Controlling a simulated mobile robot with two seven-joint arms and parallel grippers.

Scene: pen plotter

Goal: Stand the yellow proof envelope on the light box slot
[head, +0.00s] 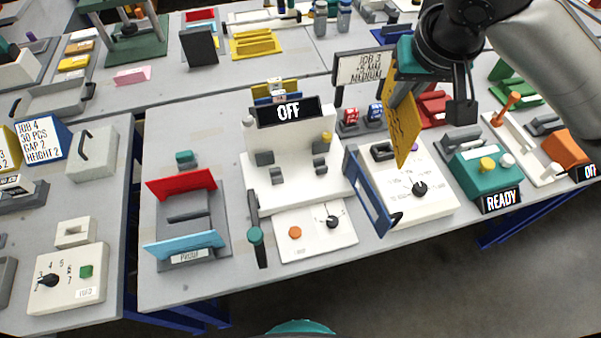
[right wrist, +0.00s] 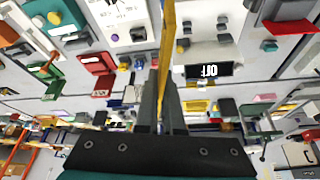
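The yellow proof envelope (head: 403,125) is held upright and slightly tilted in my right gripper (head: 398,90), above a white box with a dial. In the right wrist view the envelope (right wrist: 168,40) shows edge-on between the two fingers (right wrist: 162,105), which are closed on it. No thing in view is clearly labelled as the light box. A grey slotted stand (head: 190,232) at the left bears a label reading PROOF and has a red upright plate and a blue one. My left gripper is not in view.
The white dial box (head: 432,212) is below the envelope, with a blue upright frame (head: 368,193) at its left edge. A white machine with an OFF display (head: 289,111) stands in the middle. A teal READY box (head: 483,172) is at the right. Grey tabletop is free around the PROOF stand.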

